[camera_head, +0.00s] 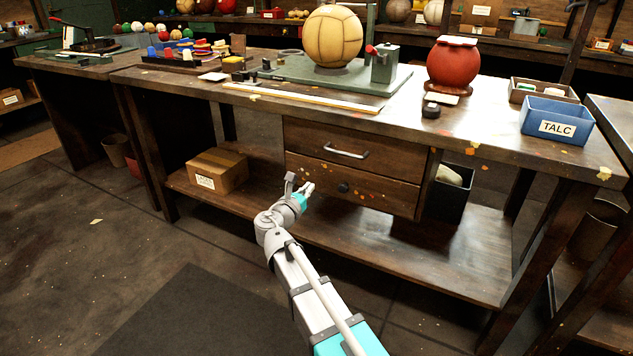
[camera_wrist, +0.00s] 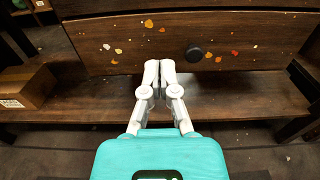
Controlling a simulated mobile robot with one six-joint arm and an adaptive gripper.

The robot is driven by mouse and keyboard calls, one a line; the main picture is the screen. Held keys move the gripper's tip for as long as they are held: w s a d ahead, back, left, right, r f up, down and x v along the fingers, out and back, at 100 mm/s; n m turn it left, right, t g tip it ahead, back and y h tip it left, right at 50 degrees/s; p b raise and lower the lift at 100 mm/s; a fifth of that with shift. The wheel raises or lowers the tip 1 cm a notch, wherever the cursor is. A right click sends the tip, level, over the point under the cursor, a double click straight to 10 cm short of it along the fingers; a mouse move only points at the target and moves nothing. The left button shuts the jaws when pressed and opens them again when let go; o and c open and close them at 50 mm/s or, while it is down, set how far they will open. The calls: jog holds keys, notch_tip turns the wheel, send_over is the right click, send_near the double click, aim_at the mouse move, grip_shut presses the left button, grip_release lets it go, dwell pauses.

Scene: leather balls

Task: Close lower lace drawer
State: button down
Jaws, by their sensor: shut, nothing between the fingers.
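The lower lace drawer (camera_head: 356,187) is a dark wooden front with a round black knob and orange and cream flecks, under the workbench. In the wrist view the drawer front (camera_wrist: 125,44) spans the top, with its black knob (camera_wrist: 194,54) right of my fingers. Its face looks roughly in line with the upper drawer (camera_head: 315,141); I cannot tell if a small gap is left. My gripper (camera_head: 308,188) is shut and empty, in front of the drawer's left half. In the wrist view my gripper (camera_wrist: 160,66) has its fingertips together at the drawer's lower edge; contact is unclear.
A cardboard box (camera_head: 217,171) sits on the lower shelf (camera_head: 440,255) left of the drawers. A black bin (camera_head: 447,196) stands right of them. The bench top (camera_head: 480,122) carries a ball, a red ball and a blue talc box (camera_head: 557,122). The floor in front is clear.

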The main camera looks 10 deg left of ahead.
jog(key=shift+s+a, duration=0.2)
jog(key=shift+s, duration=0.5)
jog(key=s+d+f+m+g+h+p, duration=0.15)
jog(key=d+f+m+g, duration=0.35)
jog(key=d+m, duration=0.6)
jog(key=s+d+f+m+g+h+p, duration=0.1)
jog(key=s+d+f+m+g, duration=0.35)
jog(key=d, duration=1.05)
jog(key=s+d+f+m+g+y+p, duration=0.1)
jog(key=s+d+f+m+g+y, duration=0.25)
jog(key=s+d+m, duration=0.35)
jog(key=s+d+f+m+g+y, duration=0.2)
jog(key=s+m+g+y, duration=0.25)
jog(key=m, duration=0.55)
notch_tip(320, 180, up, 38)
jog(key=p, duration=3.8)
jog(key=shift+s, duration=0.2)
jog(key=shift+d+r+h, duration=0.1)
jog(key=shift+h, duration=0.15)
